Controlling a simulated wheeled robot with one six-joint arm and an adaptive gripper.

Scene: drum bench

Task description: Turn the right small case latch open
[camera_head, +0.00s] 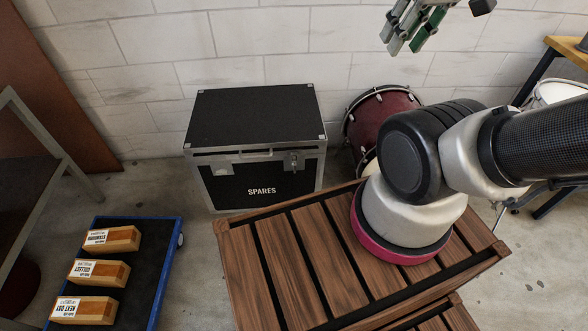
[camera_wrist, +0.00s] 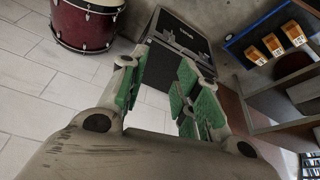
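A black case (camera_head: 256,110) with metal edges and the word SPARES on its front stands on the floor by the back wall, lid down. Its right small latch (camera_head: 293,161) is a grey fitting at the front's upper right; its exact position is too small to tell. Another fitting (camera_head: 221,170) is at the front's left. The case also shows in the wrist view (camera_wrist: 183,34), tilted and partly hidden by a finger. My gripper (camera_head: 405,45) is up at the top, right of the case and well apart from it. In the wrist view its green-padded fingers (camera_wrist: 158,72) are spread and empty.
A slatted wooden crate (camera_head: 292,262) stands in front of the case, under my arm. A red drum (camera_head: 376,112) is right of the case. A blue-edged trolley (camera_head: 165,262) with wooden boxes (camera_head: 98,272) is at the lower left. Floor is clear left of the case.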

